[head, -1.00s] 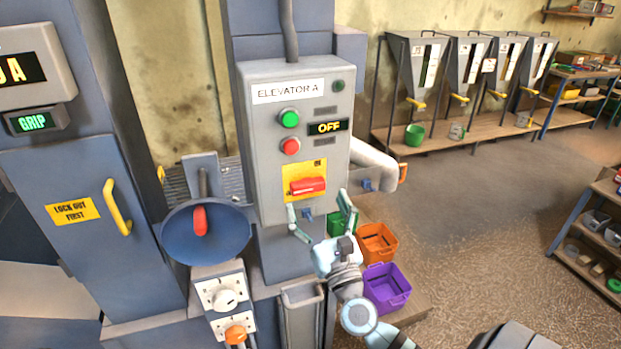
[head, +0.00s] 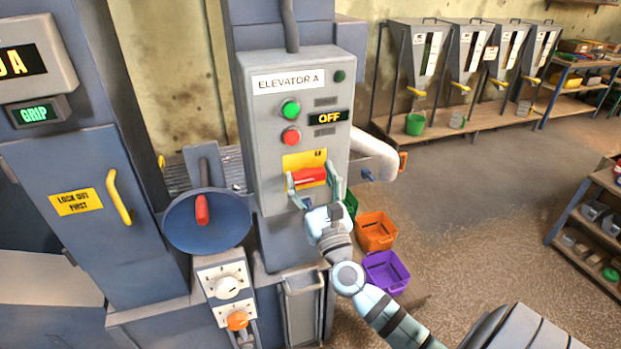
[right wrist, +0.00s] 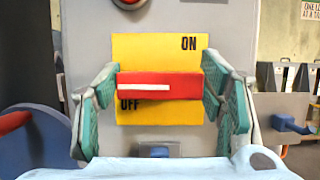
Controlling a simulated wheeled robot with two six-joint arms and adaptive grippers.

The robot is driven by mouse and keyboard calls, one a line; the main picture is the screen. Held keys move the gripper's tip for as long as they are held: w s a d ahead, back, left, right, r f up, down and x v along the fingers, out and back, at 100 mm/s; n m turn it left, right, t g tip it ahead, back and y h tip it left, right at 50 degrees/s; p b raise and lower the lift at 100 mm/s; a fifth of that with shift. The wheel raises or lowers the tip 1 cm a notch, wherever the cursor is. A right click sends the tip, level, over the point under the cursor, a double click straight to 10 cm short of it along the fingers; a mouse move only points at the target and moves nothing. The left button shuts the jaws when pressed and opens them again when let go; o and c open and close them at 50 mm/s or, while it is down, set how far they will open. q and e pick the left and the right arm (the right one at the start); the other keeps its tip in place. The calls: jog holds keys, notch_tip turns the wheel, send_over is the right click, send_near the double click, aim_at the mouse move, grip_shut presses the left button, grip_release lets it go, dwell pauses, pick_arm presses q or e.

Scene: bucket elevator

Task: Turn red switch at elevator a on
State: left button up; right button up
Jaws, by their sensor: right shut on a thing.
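The red switch (head: 309,174) is a horizontal red handle on a yellow plate (head: 304,158), low on the grey Elevator A control box (head: 262,150). My right gripper (head: 316,183) is shut on the red switch, one finger at each end of the handle. In the right wrist view the red switch (right wrist: 160,86) lies level across the yellow plate (right wrist: 160,52), with ON at its upper right and OFF at its lower left. The box's display (head: 328,118) reads OFF. My left gripper is not in view.
A green button (head: 290,109) and a red button (head: 291,137) sit above the switch. A blue dish with a red handle (head: 202,209) is to the left. Orange (head: 376,232) and purple (head: 385,272) bins stand at the lower right. Open floor lies further right.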

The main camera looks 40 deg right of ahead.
jog(key=shift+m+h, duration=0.3)
jog(key=shift+m, duration=0.3)
jog(key=m+g+h, duration=0.1)
jog(key=m, duration=0.1)
jog(key=m+h, duration=0.1)
jog(key=m, duration=0.2)
jog(key=shift+g, duration=0.4)
jog(key=m+g+h, duration=0.1)
jog(key=m, duration=0.2)
jog(key=m+g+h, duration=0.1)
jog(key=m, duration=0.2)
jog(key=shift+d, duration=0.1)
jog(key=m+g+p, duration=0.1)
jog(key=m, duration=0.2)
jog(key=m+g+p, duration=0.1)
jog(key=m, duration=0.1)
jog(key=shift+m+h, duration=0.4)
jog(key=m+g+p, duration=0.1)
jog(key=m+p, duration=0.1)
jog(key=m, duration=0.1)
jog(key=shift+g, duration=0.4)
jog(key=shift+f+m+y+p, duration=0.15)
jog(key=shift+m+y+p, duration=0.25)
jog(key=shift+m, duration=0.3)
jog(key=o, duration=1.2)
jog(key=shift+c, duration=0.2)
jog(key=shift+s, duration=0.1)
